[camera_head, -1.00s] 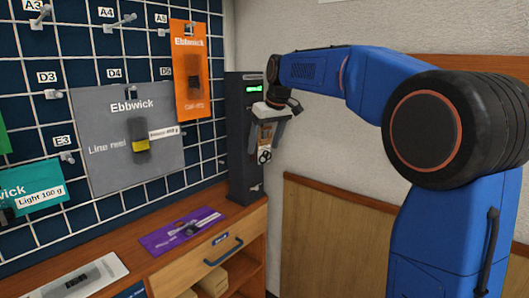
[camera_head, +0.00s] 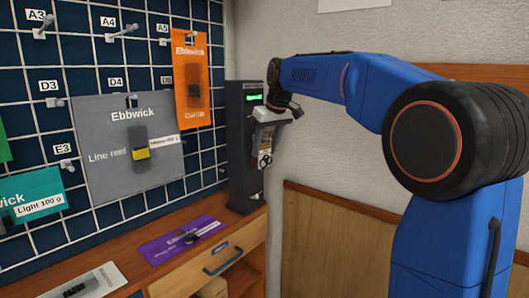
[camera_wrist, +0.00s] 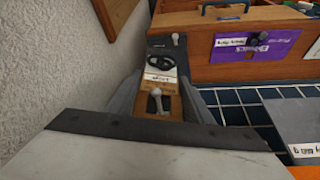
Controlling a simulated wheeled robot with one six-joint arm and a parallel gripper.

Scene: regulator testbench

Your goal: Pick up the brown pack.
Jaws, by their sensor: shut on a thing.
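The brown pack (camera_head: 266,146) is a small card with a dark item and a white label on it. It hangs from my gripper (camera_head: 268,123) in front of the dark upright tester at the right end of the bench. In the wrist view the pack (camera_wrist: 160,77) sits between the two grey fingers of my gripper (camera_wrist: 158,100), which are shut on it. A pale peg-like knob (camera_wrist: 156,93) shows in front of its brown part. Parts of the pack are hidden by the jaws, and I cannot tell whether it touches the tester.
The dark tester (camera_head: 240,150) has a lit green display. A grid wall (camera_head: 70,90) on the left holds orange (camera_head: 190,80), grey (camera_head: 105,165) and teal (camera_head: 32,195) packs. A purple pack (camera_head: 165,247) lies on the wooden bench (camera_head: 125,270). A plain wall stands right of the tester.

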